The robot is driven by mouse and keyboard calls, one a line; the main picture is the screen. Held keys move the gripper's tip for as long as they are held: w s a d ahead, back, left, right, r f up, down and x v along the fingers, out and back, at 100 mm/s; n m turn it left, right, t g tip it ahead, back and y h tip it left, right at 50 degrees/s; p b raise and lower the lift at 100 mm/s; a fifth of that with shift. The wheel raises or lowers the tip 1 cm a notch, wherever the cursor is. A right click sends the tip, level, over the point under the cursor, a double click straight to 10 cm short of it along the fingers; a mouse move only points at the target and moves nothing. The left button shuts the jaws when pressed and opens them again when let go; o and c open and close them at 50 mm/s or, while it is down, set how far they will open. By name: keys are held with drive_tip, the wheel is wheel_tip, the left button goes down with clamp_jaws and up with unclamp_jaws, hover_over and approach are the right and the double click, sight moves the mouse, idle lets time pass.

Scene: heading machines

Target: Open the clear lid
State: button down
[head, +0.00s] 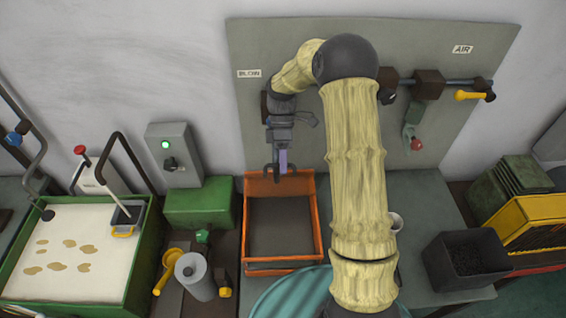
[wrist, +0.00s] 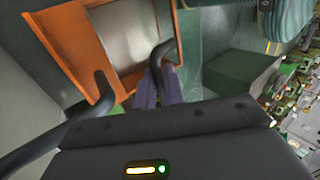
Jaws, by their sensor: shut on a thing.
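An orange-framed box (head: 320,225) stands on the bench below my gripper in the head view. Its orange frame also shows in the wrist view (wrist: 70,45), around a pale grey panel (wrist: 130,32). I cannot tell whether this panel is the clear lid or the box floor seen through it. My gripper (head: 283,170) points down at the far edge of the box. Its purple-grey fingers (wrist: 158,88) are shut on a dark curved bar (wrist: 165,55). How the bar joins the lid is hidden.
A green-rimmed tray of pale material (head: 80,250) and a grey switch box (head: 172,155) stand left. A dark bin (head: 468,260) stands right. A wall panel (head: 270,60) rises close behind my gripper, with a yellow-handled pipe valve (head: 474,96).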

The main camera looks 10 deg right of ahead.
drive_tip(key=shift+d+f, duration=0.1)
drive_tip(key=shift+f, duration=0.25)
drive_tip(key=c, duration=1.8)
unclamp_jaws()
drive_tip(key=o, duration=0.3)
drive_tip(key=shift+w, duration=0.15)
drive_tip(key=shift+r, duration=0.2)
drive_tip(key=b+v, duration=0.3)
drive_tip(key=v, duration=0.8)
drive_tip(key=shift+w+r, duration=0.25)
drive_tip(key=shift+w, duration=0.1)
drive_tip(key=shift+s, duration=0.1)
